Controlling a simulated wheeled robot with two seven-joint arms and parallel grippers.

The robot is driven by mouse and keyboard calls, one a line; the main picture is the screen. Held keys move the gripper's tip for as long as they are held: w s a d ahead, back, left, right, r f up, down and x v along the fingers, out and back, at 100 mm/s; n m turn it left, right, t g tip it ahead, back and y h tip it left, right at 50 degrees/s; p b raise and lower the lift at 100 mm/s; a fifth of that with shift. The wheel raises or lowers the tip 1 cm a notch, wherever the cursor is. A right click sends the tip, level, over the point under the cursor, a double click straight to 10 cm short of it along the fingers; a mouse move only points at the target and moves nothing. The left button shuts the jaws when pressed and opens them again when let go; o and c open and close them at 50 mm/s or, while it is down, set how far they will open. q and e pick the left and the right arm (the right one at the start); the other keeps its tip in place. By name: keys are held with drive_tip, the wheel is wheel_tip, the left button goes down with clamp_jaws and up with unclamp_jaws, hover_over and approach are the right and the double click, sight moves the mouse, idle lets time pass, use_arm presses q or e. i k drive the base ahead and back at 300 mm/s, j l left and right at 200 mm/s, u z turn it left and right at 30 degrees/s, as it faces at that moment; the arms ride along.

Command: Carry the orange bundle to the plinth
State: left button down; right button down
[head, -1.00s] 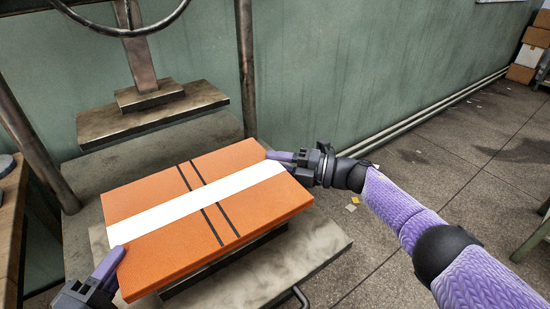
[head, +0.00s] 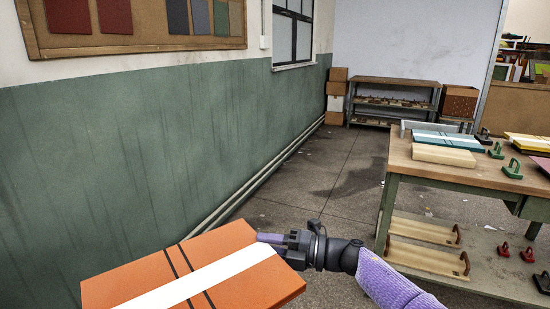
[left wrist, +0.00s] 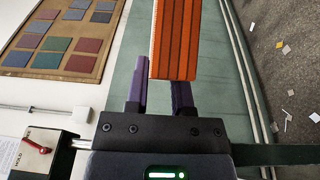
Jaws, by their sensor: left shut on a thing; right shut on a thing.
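The orange bundle (head: 222,252) is a flat orange slab with a white band and two thin dark stripes. It sits low in the head view, its near part cut off by the bottom edge. My right gripper (head: 268,239) is shut on its right edge. My left gripper (left wrist: 158,78) is outside the head view. In the left wrist view it is shut on the bundle, whose layered orange edge (left wrist: 176,40) rises from between the purple fingers. I cannot make out a plinth for certain.
A wooden-topped bench (head: 440,168) with boards and green handles stands at the right, with a lower shelf. A rack (head: 393,83) and cardboard boxes (head: 337,90) stand at the far wall. A green wall (head: 150,150) runs along the left. Bare floor (head: 320,170) lies between wall and bench.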

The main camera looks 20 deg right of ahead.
sight(442, 151)
drive_tip(key=i+l+z, duration=0.3)
drive_tip(key=i+z, duration=0.15)
drive_tip(key=i+l+z, duration=0.15)
drive_tip(key=i+z, duration=0.8)
drive_tip(key=i+j+z, duration=0.25)
drive_tip(key=i+z, duration=0.2)
drive_tip(key=i+j+z, duration=0.55)
drive_tip(key=j+z, duration=0.25)
drive_tip(key=i+j+z, duration=0.25)
drive_tip(key=j+z, duration=0.3)
drive_tip(key=i+j+z, duration=0.1)
drive_tip(key=j+z, duration=0.15)
drive_tip(key=j, duration=0.25)
drive_tip(key=j+z, duration=0.25)
drive_tip(key=j, duration=0.15)
drive_tip(key=i+j+z, duration=0.15)
drive_tip(key=j+z, duration=0.1)
drive_tip(key=j, duration=0.15)
